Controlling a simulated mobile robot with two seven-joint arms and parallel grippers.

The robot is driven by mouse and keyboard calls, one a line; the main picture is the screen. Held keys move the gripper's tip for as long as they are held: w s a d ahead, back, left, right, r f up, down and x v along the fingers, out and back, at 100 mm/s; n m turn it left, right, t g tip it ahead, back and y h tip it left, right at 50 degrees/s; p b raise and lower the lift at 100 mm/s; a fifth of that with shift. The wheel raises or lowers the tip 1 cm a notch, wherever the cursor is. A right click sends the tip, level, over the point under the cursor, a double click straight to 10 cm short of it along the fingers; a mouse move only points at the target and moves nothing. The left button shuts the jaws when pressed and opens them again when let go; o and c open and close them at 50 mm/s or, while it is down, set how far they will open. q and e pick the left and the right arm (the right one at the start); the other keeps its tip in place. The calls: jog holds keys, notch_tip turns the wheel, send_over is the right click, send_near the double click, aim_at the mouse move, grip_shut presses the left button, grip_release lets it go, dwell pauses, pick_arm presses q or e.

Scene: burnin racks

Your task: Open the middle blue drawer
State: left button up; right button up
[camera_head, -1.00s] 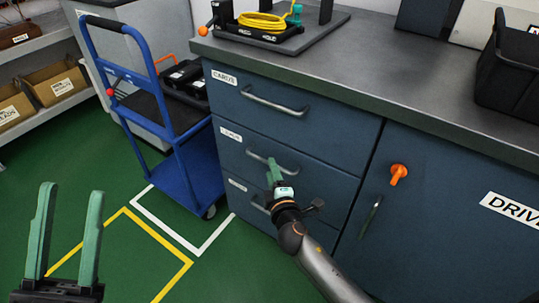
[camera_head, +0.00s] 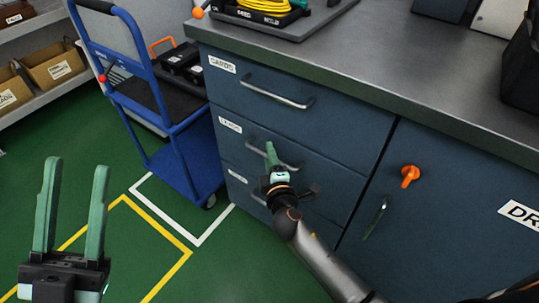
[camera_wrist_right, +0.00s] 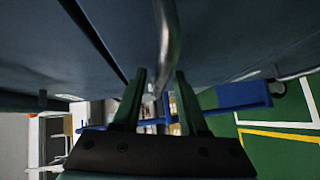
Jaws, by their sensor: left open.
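The middle blue drawer (camera_head: 325,170) is in the cabinet, below the drawer labelled CARDS, and its front looks flush with the others. Its bar handle (camera_head: 290,164) is partly hidden by my right gripper (camera_head: 270,152), which reaches it from the front. In the right wrist view, the fingers of my right gripper (camera_wrist_right: 160,72) stand apart, with the metal handle (camera_wrist_right: 166,45) running between them. I cannot tell whether either finger touches it. My left gripper (camera_head: 76,164) is open and empty over the green floor at the lower left.
A blue trolley (camera_head: 185,160) stands close to the cabinet's left side. The top drawer (camera_head: 330,113) and its handle (camera_head: 275,95) are above. An orange knob (camera_head: 410,175) sticks out of the door on the right. The floor in front of the trolley is clear.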

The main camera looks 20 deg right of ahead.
grip_shut()
dwell(1.2)
